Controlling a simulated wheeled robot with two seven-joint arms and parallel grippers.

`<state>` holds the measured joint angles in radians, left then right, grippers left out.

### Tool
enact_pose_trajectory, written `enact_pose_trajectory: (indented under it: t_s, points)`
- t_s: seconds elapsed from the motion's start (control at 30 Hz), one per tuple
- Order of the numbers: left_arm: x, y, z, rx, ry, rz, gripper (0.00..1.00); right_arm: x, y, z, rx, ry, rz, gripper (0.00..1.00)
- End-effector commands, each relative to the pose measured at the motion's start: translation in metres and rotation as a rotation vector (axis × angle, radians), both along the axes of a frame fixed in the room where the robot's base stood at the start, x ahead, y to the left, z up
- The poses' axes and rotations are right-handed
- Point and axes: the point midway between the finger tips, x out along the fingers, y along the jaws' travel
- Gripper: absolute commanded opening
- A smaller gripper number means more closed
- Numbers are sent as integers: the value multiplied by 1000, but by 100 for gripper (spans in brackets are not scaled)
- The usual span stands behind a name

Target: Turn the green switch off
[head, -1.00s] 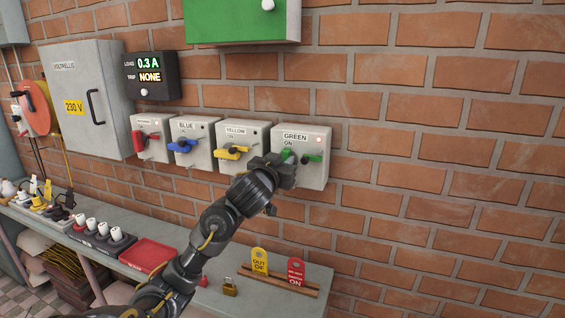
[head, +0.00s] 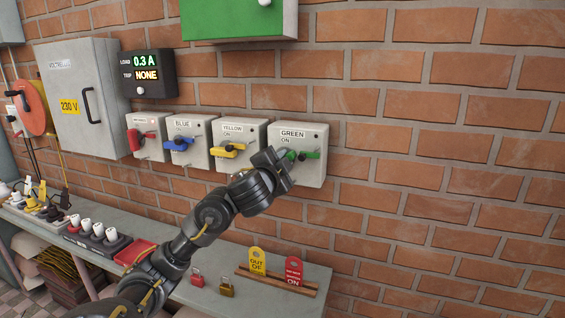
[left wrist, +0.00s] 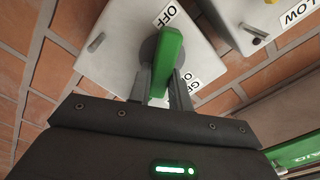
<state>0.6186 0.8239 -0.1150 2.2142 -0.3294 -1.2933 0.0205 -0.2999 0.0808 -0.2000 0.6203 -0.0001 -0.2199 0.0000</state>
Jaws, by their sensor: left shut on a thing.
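The green switch is a grey box (head: 312,175) on the brick wall, labelled GREEN and ON, with a green handle (head: 312,155) lying about level in the head view. Its small lamp at the upper right looks dark. My left gripper (head: 287,162) is at the front of this box and covers part of the handle. In the left wrist view the green handle (left wrist: 168,62) stands between the two fingers of my left gripper (left wrist: 160,88), which is shut on it. An OFF label shows beyond the handle; the lower label is partly hidden by a finger. My right gripper is not in view.
Yellow (head: 238,162), blue (head: 191,153) and red (head: 147,150) switch boxes stand close to the left. A meter (head: 148,75) reads 0.3 A and NONE. A bench (head: 215,308) below holds padlocks (head: 227,288) and tags (head: 258,262). The wall to the right is clear.

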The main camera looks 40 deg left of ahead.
Motion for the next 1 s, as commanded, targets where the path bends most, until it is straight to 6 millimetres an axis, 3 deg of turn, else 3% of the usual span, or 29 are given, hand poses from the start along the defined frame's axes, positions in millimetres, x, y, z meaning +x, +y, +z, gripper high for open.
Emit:
enact_pose_trajectory:
  t_s: [0.5, 1.0]
  points:
    - [1, -1, -4, 394, 135, 2, 0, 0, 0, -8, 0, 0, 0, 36]
    - [1, -1, -5, 531, 184, 2, 0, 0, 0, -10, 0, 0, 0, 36]
